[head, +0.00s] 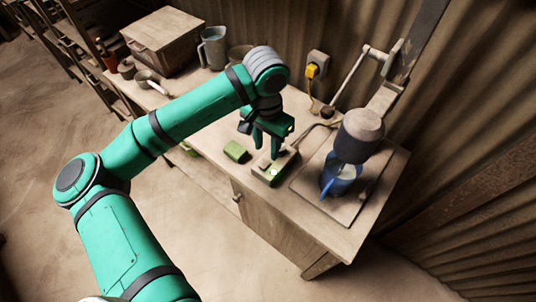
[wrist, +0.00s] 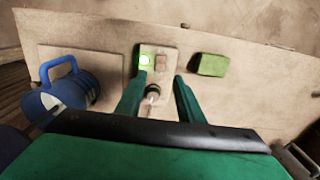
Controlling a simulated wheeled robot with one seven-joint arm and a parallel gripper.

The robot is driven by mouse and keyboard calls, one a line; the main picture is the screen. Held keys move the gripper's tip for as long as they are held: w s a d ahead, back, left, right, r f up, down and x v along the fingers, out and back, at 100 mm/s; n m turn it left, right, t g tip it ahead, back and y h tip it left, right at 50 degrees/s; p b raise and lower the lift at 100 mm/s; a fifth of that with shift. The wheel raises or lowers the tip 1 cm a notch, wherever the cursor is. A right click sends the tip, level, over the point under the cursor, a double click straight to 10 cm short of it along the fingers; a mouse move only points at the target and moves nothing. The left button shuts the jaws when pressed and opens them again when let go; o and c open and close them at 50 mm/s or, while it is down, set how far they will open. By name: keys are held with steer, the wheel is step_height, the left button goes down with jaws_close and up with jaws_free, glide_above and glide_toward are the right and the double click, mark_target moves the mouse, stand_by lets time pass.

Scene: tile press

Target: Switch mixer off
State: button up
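The mixer (head: 360,136) is a grey, rounded head over a blue jug (head: 340,178) on a board at the right of the bench. A small switch box (head: 286,164) lies on the bench left of it. In the wrist view the switch box (wrist: 153,72) shows a glowing green light (wrist: 145,60) and a small square brownish button or rocker (wrist: 161,62) beside it. A cord leaves the box's near end. My gripper (head: 266,147) is above the box, fingers apart and empty; in the wrist view its fingertips (wrist: 160,78) straddle the box. I cannot tell the exact height.
A green block (head: 236,152) lies just left of the switch box. A yellow plug (head: 312,71) sits in a wall socket. A crate (head: 163,38), a grey jug (head: 213,47) and small pots stand farther back. The wall closes off the far side.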

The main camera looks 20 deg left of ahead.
mark_target(267, 163)
steer(key=shift+f, duration=2.9)
jaws_close()
